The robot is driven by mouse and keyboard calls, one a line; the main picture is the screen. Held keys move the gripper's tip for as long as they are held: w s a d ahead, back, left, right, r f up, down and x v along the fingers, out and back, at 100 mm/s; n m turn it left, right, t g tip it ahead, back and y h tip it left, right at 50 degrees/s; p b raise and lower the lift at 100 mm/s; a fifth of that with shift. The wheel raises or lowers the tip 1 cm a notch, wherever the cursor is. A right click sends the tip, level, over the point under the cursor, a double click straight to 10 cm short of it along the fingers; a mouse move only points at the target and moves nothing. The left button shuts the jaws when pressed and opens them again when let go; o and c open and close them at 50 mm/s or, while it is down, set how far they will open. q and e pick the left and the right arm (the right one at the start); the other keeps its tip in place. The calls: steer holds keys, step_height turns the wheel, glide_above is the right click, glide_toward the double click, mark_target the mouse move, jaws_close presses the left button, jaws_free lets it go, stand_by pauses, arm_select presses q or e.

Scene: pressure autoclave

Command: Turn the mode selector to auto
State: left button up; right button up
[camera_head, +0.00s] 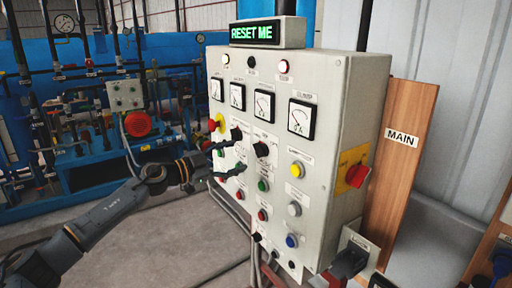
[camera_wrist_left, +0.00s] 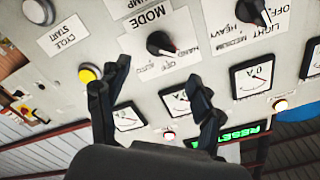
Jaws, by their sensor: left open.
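The mode selector is a black rotary knob (camera_wrist_left: 160,43) on the grey panel, under a MODE label in the left wrist view. Small position labels sit around it, one reading HAND; I cannot tell surely which position it points to. In the head view the mode selector (camera_head: 261,149) is the right one of two black knobs. My left gripper (camera_head: 240,156) is open and empty in front of the panel, just left of this knob. In the wrist view its fingertips (camera_wrist_left: 158,72) are spread on either side below the knob, with no clear contact.
Another black selector (camera_head: 236,134), labelled LIGHT, MEDIUM and HEAVY, is beside it. A yellow button (camera_head: 297,169) and several other buttons lie close by. Meters (camera_head: 301,117) are above. A green display (camera_head: 254,32) reads RESET ME. A red switch (camera_head: 357,175) is on the cabinet's side.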

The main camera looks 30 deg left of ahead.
mark_target(256, 150)
arm_select(q)
steer(key=p+x, duration=0.2)
steer(key=x, duration=0.5)
steer(key=shift+w+r+p, duration=0.1)
steer(key=shift+w+p, duration=0.05)
steer(key=shift+p, duration=0.25)
steer(key=shift+w+d, duration=0.2)
steer(key=shift+w, duration=0.25)
steer(key=c, duration=1.1)
